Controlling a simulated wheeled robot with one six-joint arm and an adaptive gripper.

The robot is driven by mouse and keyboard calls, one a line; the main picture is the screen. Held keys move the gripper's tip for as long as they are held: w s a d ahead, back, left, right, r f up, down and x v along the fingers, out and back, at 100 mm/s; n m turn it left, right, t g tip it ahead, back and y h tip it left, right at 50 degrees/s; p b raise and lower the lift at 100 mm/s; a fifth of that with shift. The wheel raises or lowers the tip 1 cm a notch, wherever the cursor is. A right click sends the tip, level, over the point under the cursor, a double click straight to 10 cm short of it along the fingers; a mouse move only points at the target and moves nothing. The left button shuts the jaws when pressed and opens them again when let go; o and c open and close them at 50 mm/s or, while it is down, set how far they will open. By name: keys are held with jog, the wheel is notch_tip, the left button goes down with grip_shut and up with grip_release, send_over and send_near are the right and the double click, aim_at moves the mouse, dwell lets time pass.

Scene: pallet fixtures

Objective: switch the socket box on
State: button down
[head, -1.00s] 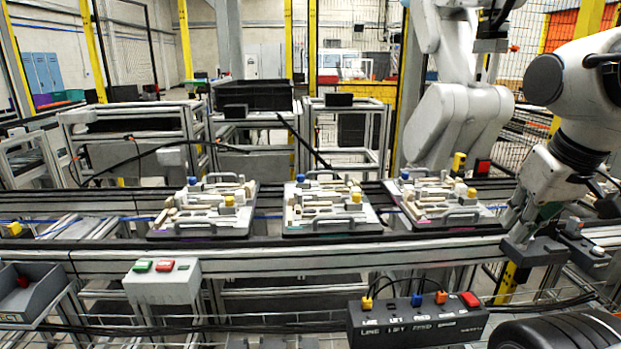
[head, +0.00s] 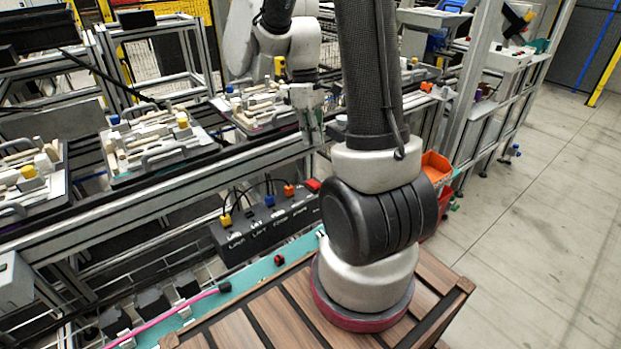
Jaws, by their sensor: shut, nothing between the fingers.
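The socket box (head: 262,233) is a long black box with white labels, fixed along the near side of the conveyor frame. A yellow plug (head: 225,220), a blue plug (head: 269,201) and an orange plug (head: 289,190) stand along its top. A red switch (head: 313,185) sits at its right end; whether it is on or off cannot be told. My gripper (head: 314,143) hangs fingers down above and a little beyond that end, apart from the switch. It looks shut and empty. My arm's thick link stands just right of the box.
Pallet fixtures with pale parts, one of them in the middle (head: 150,140), stand on the conveyor behind the box. A teal strip (head: 250,278) with a pink cable (head: 170,318) and a small red-topped part lies in front. Orange bins (head: 436,167) stand at right, beside open floor.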

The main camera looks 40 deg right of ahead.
aim_at(312, 186)
jog(key=w+d+f+n, duration=0.35)
jog(key=w+n, duration=0.45)
jog(key=n, duration=0.5)
jog(key=x, duration=1.4)
jog(key=shift+a+f, duration=0.1)
jog(key=shift+f, duration=0.35)
jog(key=shift+s+a+f, duration=0.15)
jog(key=shift+s+f, duration=0.55)
jog(key=shift+s, duration=0.3)
jog(key=shift+w, duration=0.15)
jog(key=shift+w+r, duration=0.1)
jog(key=shift+w, duration=0.45)
jog(key=shift+w+r, duration=0.15)
jog(key=shift+r, duration=0.2)
jog(key=s+r, duration=0.3)
jog(key=r, duration=1)
jog(key=shift+r, duration=0.3)
